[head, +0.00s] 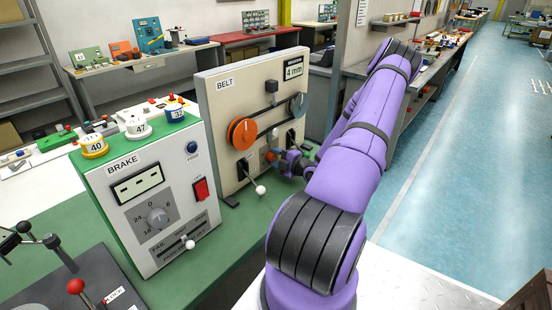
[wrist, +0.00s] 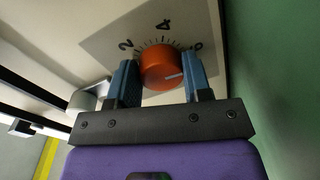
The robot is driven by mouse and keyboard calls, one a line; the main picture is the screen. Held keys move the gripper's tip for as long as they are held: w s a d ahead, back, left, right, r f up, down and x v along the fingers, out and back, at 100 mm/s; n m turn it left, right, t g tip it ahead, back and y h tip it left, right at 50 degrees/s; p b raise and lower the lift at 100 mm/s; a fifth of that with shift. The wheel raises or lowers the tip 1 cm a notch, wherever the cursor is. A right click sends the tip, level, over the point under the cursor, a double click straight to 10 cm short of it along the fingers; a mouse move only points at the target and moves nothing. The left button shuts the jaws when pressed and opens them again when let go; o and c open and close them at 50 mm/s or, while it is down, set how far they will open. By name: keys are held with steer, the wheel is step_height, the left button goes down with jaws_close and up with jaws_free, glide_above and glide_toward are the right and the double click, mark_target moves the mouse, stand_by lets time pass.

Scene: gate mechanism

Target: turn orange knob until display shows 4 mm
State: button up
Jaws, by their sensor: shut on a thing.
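The orange knob (wrist: 161,66) sits on the cream BELT panel (head: 225,110), in front of a dial marked 2, 4 and 6. Its white pointer line points right, toward the 6 side in the wrist view. The display (head: 293,69) at the panel's top right reads 4 mm. My gripper (wrist: 160,80) has its two blue fingers on either side of the knob and is shut on it. In the head view my gripper (head: 273,157) is at the lower part of the panel, and the knob is mostly hidden there.
A large orange pulley (head: 241,133) and a grey pulley (head: 298,105) with a belt are on the same panel. A white-tipped lever (head: 260,190) sticks out below. The BRAKE box (head: 150,190) stands close on the left. Open floor (head: 480,150) lies to the right.

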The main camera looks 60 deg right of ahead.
steer(key=o, duration=0.9)
steer(key=shift+o, duration=0.2)
steer(key=shift+s, duration=0.1)
steer(key=s, duration=0.7)
steer(key=s+a, duration=0.1)
steer(key=s, duration=0.2)
steer(key=shift+s+r, duration=0.3)
steer(key=shift+s, duration=0.05)
steer(key=shift+d, duration=0.1)
